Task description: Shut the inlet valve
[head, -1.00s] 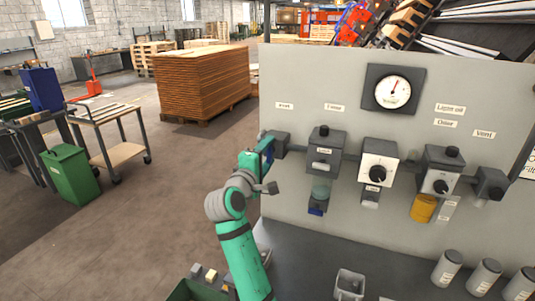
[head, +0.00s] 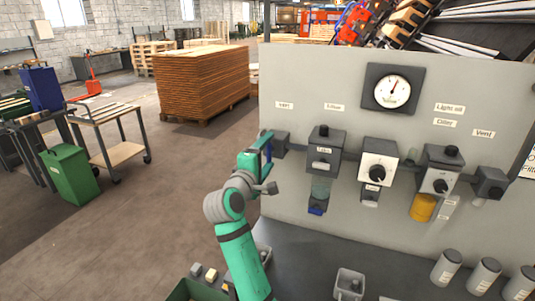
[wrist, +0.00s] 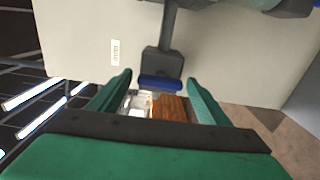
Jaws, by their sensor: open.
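The inlet valve is a grey block (head: 281,142) at the left end of the pipe on the grey panel. In the wrist view its grey body (wrist: 162,62) carries a blue handle (wrist: 160,84), lying crosswise in the picture. My gripper (wrist: 158,78) is open, with one green finger on each side of the blue handle. Gaps show between the handle and both fingers, so it is not gripped. In the head view my gripper (head: 260,150) is at the panel's left edge beside the valve, and partly hides the handle.
The panel (head: 310,75) carries a round gauge (head: 393,90), a filter unit (head: 323,155), a regulator (head: 377,165) and an oiler with an amber bowl (head: 423,207). Several grey cylinders (head: 485,275) stand on the dark bench below. Open floor lies left of my arm.

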